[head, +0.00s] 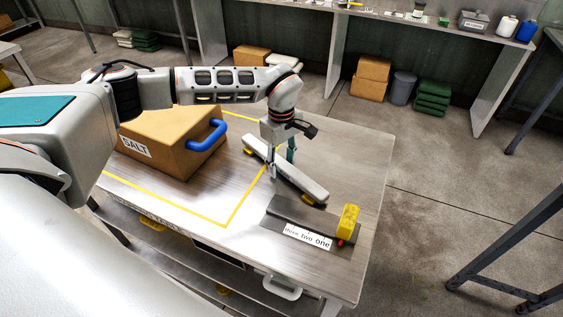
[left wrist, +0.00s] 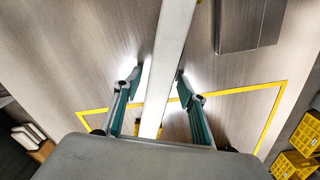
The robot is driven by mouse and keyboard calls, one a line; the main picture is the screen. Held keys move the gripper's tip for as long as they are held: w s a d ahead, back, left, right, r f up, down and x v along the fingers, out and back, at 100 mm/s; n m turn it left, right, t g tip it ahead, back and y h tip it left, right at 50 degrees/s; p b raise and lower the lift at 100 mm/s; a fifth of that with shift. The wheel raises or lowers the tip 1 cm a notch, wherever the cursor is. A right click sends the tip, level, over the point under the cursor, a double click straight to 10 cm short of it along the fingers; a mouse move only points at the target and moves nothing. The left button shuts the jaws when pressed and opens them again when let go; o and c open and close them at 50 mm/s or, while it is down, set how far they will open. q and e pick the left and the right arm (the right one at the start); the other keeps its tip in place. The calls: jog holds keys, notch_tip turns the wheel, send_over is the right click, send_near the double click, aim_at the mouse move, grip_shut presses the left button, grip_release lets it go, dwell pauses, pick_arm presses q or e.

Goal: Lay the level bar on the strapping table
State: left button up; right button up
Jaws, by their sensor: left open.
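The level bar (head: 308,185) is a long pale bar with yellow bits near both ends. It appears to lie slantwise on the strapping table (head: 362,170), near the yellow tape line. My left gripper (head: 281,166) points down over the bar's middle, open, with one finger on each side. In the left wrist view the bar (left wrist: 168,60) runs between the two open fingertips (left wrist: 158,78), with a visible gap on both sides. My right gripper is not in view.
A cardboard box marked SALT (head: 165,145) with a blue handle (head: 207,136) stands left of the bar. A dark plate (head: 283,217) with a lettered label and a yellow block (head: 348,222) lie at the front right. The table's right side is clear.

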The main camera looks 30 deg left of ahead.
aim_at(281, 162)
pick_arm(q)
jog(key=shift+r, duration=0.1)
notch_tip(281, 162, up, 12)
dwell(0.5)
dwell(0.4)
